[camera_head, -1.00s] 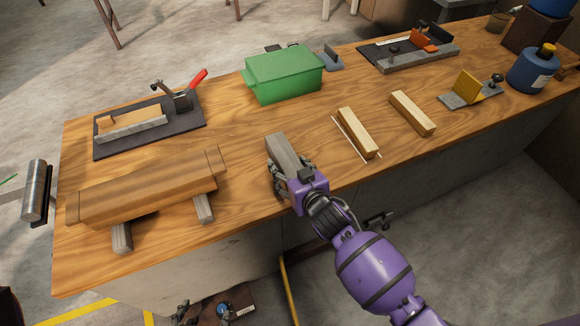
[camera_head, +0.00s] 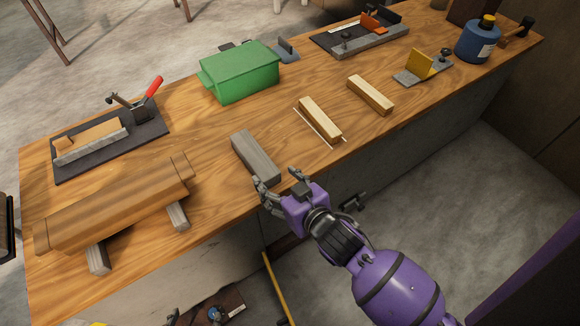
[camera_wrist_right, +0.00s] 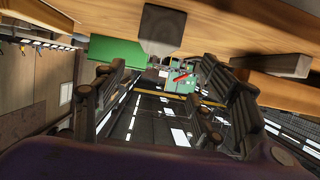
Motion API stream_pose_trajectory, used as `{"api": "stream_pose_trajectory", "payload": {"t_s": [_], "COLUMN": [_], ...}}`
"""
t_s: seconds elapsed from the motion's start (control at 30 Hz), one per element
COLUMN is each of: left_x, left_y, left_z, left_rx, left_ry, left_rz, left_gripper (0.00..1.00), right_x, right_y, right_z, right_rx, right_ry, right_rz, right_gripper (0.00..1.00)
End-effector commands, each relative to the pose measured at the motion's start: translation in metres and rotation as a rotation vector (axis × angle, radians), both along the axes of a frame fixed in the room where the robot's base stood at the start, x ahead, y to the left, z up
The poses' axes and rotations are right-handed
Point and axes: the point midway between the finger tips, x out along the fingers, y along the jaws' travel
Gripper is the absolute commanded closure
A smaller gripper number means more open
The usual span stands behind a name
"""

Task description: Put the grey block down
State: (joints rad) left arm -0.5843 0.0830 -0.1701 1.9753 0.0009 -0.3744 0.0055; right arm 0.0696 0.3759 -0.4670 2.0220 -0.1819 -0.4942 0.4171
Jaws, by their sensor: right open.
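The grey block (camera_head: 254,156) lies flat on the wooden workbench (camera_head: 225,190), near its front edge. My right gripper (camera_head: 281,178) is open and empty, just in front of the block's near end and apart from it. In the right wrist view the block's end (camera_wrist_right: 161,30) shows ahead of the gripper, with the spread fingers (camera_wrist_right: 165,92) on either side below it and nothing between them. My left gripper is not in view.
Two light wooden blocks (camera_head: 320,119) (camera_head: 370,95) lie right of the grey block. A green box (camera_head: 240,75) stands behind it. A wooden beam on feet (camera_head: 115,205) is at the left. A clamp fixture (camera_head: 110,135) sits at the back left, a blue bottle (camera_head: 478,42) at the far right.

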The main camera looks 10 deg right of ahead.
Motion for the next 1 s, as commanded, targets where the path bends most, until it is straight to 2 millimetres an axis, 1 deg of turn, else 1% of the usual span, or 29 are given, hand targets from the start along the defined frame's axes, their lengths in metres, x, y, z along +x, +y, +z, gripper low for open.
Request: {"api": "stream_pose_trajectory", "payload": {"t_s": [0.27, 0.37, 0.47, 0.5, 0.57, 0.6, 0.67, 0.7, 0.8, 0.83, 0.9, 1.0], "left_x": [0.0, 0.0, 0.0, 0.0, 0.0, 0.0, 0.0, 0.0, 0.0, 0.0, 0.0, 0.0], "left_y": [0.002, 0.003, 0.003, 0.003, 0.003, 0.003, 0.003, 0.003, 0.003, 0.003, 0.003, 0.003], "left_z": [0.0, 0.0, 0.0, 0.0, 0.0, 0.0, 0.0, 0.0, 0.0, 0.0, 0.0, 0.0], "left_rx": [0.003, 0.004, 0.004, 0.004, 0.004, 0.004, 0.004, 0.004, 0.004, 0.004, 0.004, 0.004], "left_ry": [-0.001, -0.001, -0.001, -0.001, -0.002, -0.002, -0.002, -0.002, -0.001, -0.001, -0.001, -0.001], "left_rz": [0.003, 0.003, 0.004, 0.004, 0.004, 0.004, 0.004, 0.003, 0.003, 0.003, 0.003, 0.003], "left_gripper": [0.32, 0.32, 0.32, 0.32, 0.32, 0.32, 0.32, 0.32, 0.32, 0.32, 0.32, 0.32], "right_x": [-0.003, -0.015, -0.049, -0.069, -0.101, -0.123, -0.158, -0.18, -0.226, -0.237, -0.254, -0.264], "right_y": [-0.001, -0.01, -0.033, -0.046, -0.066, -0.08, -0.099, -0.111, -0.134, -0.139, -0.147, -0.152], "right_z": [0.001, -0.015, -0.049, -0.066, -0.091, -0.105, -0.125, -0.136, -0.154, -0.158, -0.163, -0.166], "right_rx": [0.001, 0.001, -0.002, -0.006, -0.014, -0.024, -0.038, -0.05, -0.076, -0.083, -0.095, -0.102], "right_ry": [0.001, 0.033, 0.108, 0.146, 0.205, 0.241, 0.295, 0.329, 0.394, 0.408, 0.43, 0.441], "right_rz": [-0.002, -0.024, -0.083, -0.114, -0.165, -0.197, -0.244, -0.274, -0.328, -0.341, -0.36, -0.371], "right_gripper": [0.35, 0.35, 0.35, 0.35, 0.35, 0.35, 0.35, 0.35, 0.35, 0.35, 0.35, 0.35]}}
